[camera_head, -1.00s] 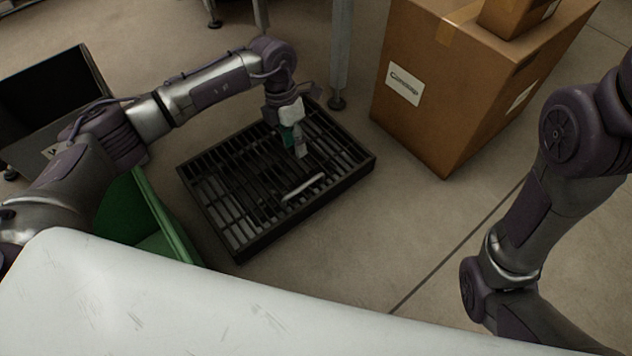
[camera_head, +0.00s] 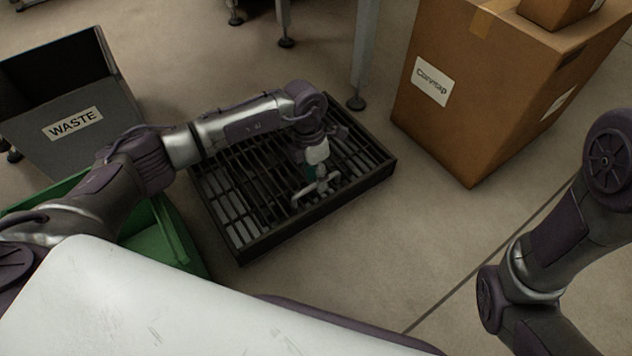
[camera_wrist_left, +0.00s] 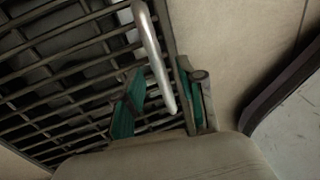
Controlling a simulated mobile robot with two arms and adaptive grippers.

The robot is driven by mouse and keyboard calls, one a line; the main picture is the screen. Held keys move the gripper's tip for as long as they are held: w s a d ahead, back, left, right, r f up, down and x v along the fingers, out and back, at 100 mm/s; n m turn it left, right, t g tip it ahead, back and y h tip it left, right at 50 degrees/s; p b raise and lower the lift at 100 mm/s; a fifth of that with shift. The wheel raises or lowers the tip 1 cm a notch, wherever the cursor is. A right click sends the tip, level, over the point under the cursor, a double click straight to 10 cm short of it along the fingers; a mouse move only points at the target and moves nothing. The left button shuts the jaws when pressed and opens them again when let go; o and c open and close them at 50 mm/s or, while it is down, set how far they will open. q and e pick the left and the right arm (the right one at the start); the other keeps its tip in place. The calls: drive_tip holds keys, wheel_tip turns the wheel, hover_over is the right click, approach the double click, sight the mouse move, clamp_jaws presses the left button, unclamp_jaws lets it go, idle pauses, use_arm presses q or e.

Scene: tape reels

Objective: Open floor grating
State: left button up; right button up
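The dark floor grating (camera_head: 236,203) lies in a black frame on the floor, in the middle of the head view. A silver bar handle (camera_head: 300,195) sits on top of it. My left gripper (camera_head: 317,186) points down at the handle and hides part of it. In the left wrist view, the handle (camera_wrist_left: 154,55) runs between the two green-padded fingers of the left gripper (camera_wrist_left: 160,98). The fingers are apart, with gaps beside the handle. The grating bars (camera_wrist_left: 60,85) fill the left of that view. My right gripper is out of view; only its arm shows.
A green bin (camera_head: 180,238) stands left of the grating, below my left arm. A dark waste bin (camera_head: 75,150) is behind it. A large cardboard box (camera_head: 470,100) stands to the right. A metal table leg (camera_head: 364,60) is behind the grating. Floor is clear at lower right.

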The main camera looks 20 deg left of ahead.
use_arm(q)
clamp_jaws()
idle(0.4)
